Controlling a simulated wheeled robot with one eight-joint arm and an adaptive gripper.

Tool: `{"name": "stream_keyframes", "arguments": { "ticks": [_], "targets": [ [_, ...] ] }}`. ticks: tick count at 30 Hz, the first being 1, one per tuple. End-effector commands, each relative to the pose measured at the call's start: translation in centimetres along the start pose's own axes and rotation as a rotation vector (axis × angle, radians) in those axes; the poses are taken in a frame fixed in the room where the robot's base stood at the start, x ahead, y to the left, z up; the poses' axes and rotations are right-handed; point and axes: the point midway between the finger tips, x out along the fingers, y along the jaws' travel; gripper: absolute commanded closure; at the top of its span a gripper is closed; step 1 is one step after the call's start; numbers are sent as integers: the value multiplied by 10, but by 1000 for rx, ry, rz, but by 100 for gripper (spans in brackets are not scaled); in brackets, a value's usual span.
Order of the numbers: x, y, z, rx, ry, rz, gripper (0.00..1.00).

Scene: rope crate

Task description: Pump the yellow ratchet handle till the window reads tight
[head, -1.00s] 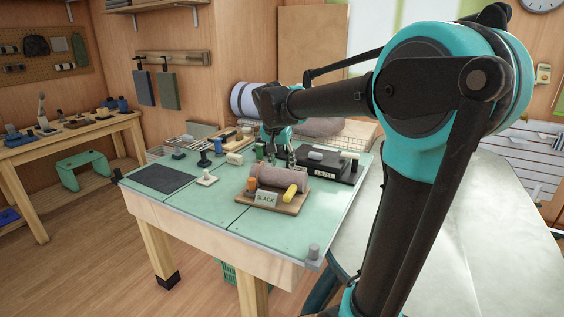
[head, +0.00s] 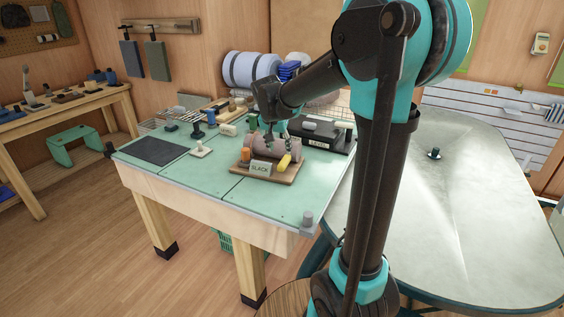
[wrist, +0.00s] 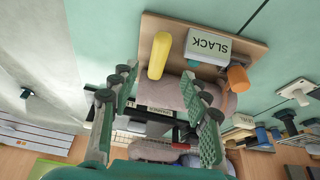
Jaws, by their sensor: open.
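The yellow handle (head: 284,162) lies at the right end of a wooden board (head: 268,177) on the green bench; it also shows in the wrist view (wrist: 159,55). A pale window block (head: 260,168) on the board reads SLACK, and the word is upside down in the wrist view (wrist: 207,46). A pinkish roll (head: 290,146) lies behind. My gripper (wrist: 160,82) is open and empty above the roll, with the handle just past its fingertips. I cannot tell its exact height.
Several small tools and a dark mat (head: 159,150) lie to the left. A pale round-edged table (head: 470,210) stands at the right.

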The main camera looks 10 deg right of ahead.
Motion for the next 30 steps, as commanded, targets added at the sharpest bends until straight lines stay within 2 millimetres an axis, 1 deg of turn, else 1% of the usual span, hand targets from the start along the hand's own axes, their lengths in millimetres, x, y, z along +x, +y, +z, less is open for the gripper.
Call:
{"name": "stream_keyframes", "arguments": {
  "ticks": [1, 6, 9, 13, 18, 27, 28, 30],
  "targets": [
    [11, 0, -1, 2, 0, 1, 53],
    [44, 0, 0, 0, 0, 1, 53],
    [62, 0, 0, 1, 0, 1, 53],
    [78, 0, 0, 0, 0, 1, 53],
    [89, 0, 0, -1, 0, 1, 53],
    [91, 0, 0, -1, 0, 1, 53],
    [91, 0, 0, -1, 0, 1, 55],
    [91, 0, 0, -1, 0, 0, 63]
  ]
}}
